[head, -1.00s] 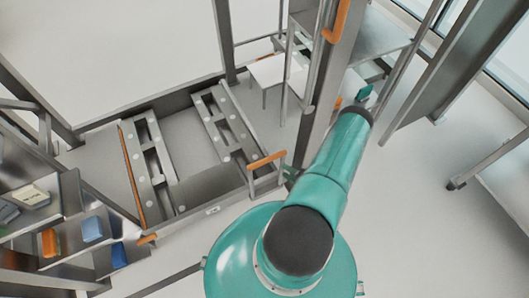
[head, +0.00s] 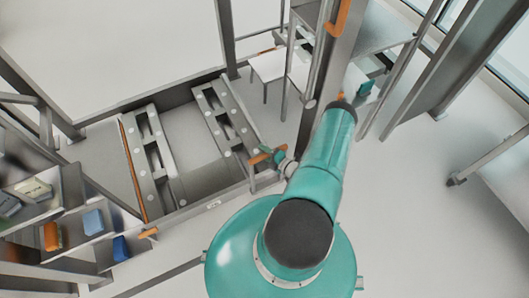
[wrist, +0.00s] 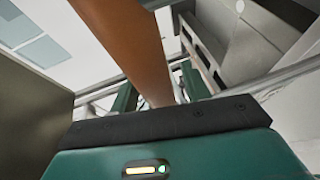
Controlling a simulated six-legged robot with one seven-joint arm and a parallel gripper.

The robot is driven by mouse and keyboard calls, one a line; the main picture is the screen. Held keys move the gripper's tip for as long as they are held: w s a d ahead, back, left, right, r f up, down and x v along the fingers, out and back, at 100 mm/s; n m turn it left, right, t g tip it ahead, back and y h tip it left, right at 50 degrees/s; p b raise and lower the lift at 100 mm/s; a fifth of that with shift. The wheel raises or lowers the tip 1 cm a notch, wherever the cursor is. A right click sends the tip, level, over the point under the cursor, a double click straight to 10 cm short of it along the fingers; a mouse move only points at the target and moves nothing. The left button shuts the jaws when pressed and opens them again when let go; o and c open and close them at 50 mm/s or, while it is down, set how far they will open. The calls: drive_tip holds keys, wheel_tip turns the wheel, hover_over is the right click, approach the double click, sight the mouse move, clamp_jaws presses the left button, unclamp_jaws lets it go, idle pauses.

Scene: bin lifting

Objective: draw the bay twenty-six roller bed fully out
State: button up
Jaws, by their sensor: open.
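The roller bed (head: 154,168) is a low grey metal frame with two slotted, roller-studded rails, lying in a rack bay at left centre in the head view. An orange handle (head: 262,157) stands at its front right corner. My gripper (head: 272,154) is at this handle, partly hidden by my arm. In the wrist view the orange bar (wrist: 135,45) runs down between the open green fingers of my gripper (wrist: 157,95). Whether the fingers touch it I cannot tell. A small white label (head: 213,205) sits on the bay's front edge, too small to read.
A shelf with blue (head: 93,222) and orange (head: 52,237) bins stands at left. A rack upright (head: 322,85) with another orange handle (head: 342,17) rises just behind my arm.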

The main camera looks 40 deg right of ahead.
drive_tip(key=shift+w, duration=0.15)
clamp_jaws()
